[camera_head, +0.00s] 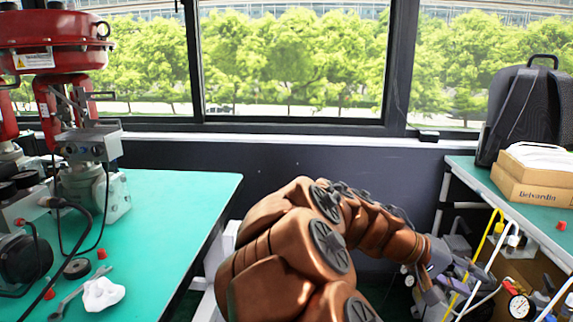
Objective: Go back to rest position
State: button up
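My copper-coloured arm folds across the lower middle of the head view and reaches to the right. At its end is my gripper (431,285), a small grey-purple shape close to the front of the right-hand table. Its fingers are small and partly lost against the clutter behind, so I cannot tell whether they are open or shut. I see nothing clearly held in it. The red valve actuator (55,32) stands upright on the left green table, with the grey valve positioner (90,143) on its side. My gripper is well apart from both.
The left green table (180,195) holds a wrench (72,297), white cloth (103,293) and black cables. The right green table (470,172) carries a backpack (528,105) and cardboard box (535,180). Hoses and a gauge (519,306) crowd below it. A windowed wall closes the back.

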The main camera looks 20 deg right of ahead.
jog(key=s+a+r+n+t+y+p, duration=0.1)
jog(key=s+a+r+n+y+p, duration=0.1)
jog(key=a+r+p, duration=0.4)
jog(key=s+a+r+n+t+y+p, duration=0.2)
jog(key=a+r+p, duration=0.4)
jog(key=a+p, duration=0.7)
jog(key=s+a+r+n+t+y+p, duration=0.2)
jog(key=a+r+y+p, duration=0.4)
jog(key=a, duration=0.8)
jog(key=shift+a+r+n+p, duration=0.4)
jog(key=shift+n+p, duration=0.5)
jog(key=shift+p, duration=0.75)
jog(key=shift+d+r, duration=0.1)
